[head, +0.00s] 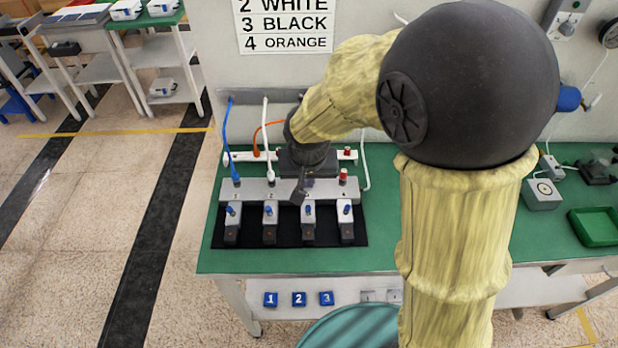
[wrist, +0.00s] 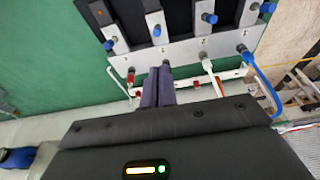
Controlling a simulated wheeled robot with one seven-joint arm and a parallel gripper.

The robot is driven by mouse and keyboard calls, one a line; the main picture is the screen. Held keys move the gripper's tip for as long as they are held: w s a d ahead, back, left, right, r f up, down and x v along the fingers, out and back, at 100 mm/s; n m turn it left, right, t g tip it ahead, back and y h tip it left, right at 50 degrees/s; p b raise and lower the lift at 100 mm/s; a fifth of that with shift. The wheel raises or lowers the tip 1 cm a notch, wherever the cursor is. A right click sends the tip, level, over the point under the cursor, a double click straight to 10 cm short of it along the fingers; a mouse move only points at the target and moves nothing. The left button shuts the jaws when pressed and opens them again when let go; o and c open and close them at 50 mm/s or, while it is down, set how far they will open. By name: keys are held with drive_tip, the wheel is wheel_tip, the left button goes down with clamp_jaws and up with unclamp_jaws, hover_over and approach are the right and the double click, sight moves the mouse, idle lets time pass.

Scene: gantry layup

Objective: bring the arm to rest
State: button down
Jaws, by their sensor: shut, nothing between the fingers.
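My gripper (head: 299,194) is over the grey numbered block (head: 228,188) on the green bench in the head view, around its middle. In the wrist view, my gripper's two dark fingers (wrist: 164,72) lie side by side, closed and empty, pointing at the block's near edge. My arm, in a yellowish sleeve with a dark round joint, arches over the bench and hides part of the block's back and the wall. I cannot tell the exact height of the fingertips above the block.
A blue cable (head: 230,140) and a white cable (head: 266,140) plug into the block; an orange cable (head: 268,130) runs behind. Several blue-knobbed levers stand on a black mat (head: 290,240). A green tray (head: 596,228) sits right. The bench's front strip is clear.

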drive_tip(key=s+d, duration=0.4)
drive_tip(key=d, duration=0.5)
drive_tip(key=s+d, duration=0.5)
drive_tip(key=d, duration=0.3)
drive_tip(key=shift+d+f+m+g, duration=0.3)
drive_tip(key=shift+d+f+m, duration=0.05)
drive_tip(key=shift+d+m, duration=0.05)
